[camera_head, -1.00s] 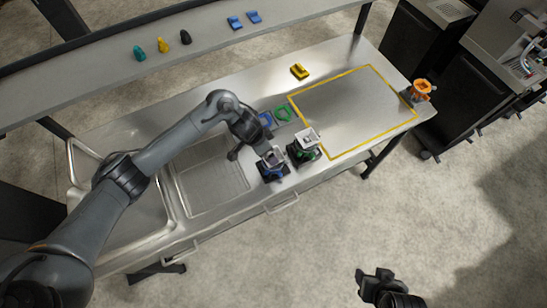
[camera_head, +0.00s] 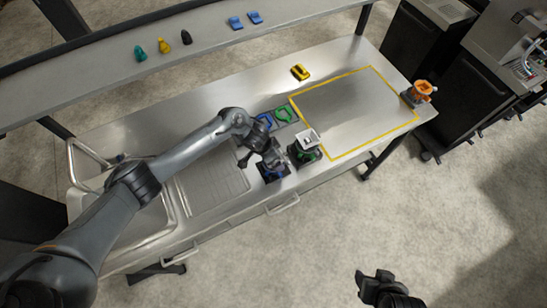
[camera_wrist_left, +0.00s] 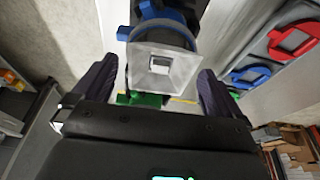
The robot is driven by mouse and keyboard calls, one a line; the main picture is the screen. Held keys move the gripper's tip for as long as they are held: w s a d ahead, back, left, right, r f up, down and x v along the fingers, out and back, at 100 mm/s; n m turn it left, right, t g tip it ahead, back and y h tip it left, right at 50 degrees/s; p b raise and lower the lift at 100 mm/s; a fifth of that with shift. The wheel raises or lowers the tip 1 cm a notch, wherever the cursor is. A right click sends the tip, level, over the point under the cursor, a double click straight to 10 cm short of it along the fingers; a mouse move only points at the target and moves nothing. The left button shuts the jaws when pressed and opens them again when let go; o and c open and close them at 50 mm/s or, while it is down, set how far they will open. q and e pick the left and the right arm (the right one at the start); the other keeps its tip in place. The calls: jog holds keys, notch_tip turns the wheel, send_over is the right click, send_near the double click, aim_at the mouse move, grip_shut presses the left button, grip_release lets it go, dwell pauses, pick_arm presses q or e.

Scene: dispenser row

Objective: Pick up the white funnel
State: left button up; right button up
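A white funnel (camera_wrist_left: 165,72) with a square mouth sits at a blue dispenser (camera_wrist_left: 165,22) in the left wrist view. In the head view my arm hides this funnel, and the blue dispenser (camera_head: 270,172) shows only partly. My left gripper (camera_head: 284,156) is over it. In the wrist view its two dark fingers are spread on either side of the funnel, with gaps showing. Another pale square funnel (camera_head: 307,138) sits on the green dispenser (camera_head: 305,155) just to the right. My right gripper (camera_head: 375,284) hangs over the floor, away from the table; its opening is unclear.
Red (camera_wrist_left: 293,38), blue (camera_wrist_left: 250,76) and green (camera_head: 283,114) ring-shaped pieces lie behind the dispensers. A yellow piece (camera_head: 300,72) lies at the back. An orange dispenser (camera_head: 419,92) stands at the right end. The yellow-outlined area (camera_head: 350,105) is bare. A sink (camera_head: 150,225) is at left.

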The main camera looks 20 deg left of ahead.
pick_arm(q)
jog(key=c, duration=1.1)
jog(key=shift+r, duration=0.15)
